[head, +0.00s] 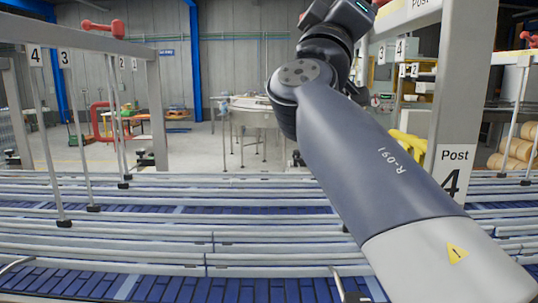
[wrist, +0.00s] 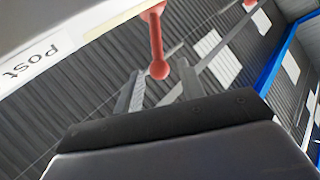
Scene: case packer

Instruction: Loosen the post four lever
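In the wrist view a red lever (wrist: 157,45) with a round knob end hangs at the edge of a pale beam marked "Post" (wrist: 32,62). My gripper (wrist: 163,82) is open, with its two grey fingers apart. The knob shows between the fingertips; I cannot tell whether it touches either finger. In the head view the post four upright (head: 452,170) stands at the right, behind my arm. Its lever does not show there, and my fingers are out of frame at the top.
Blue roller conveyors with pale guide rails (head: 130,225) cross the foreground. Another red lever (head: 102,28) sits on the left beam, and one more (head: 528,39) shows at the far right. A round table (head: 250,103) is behind.

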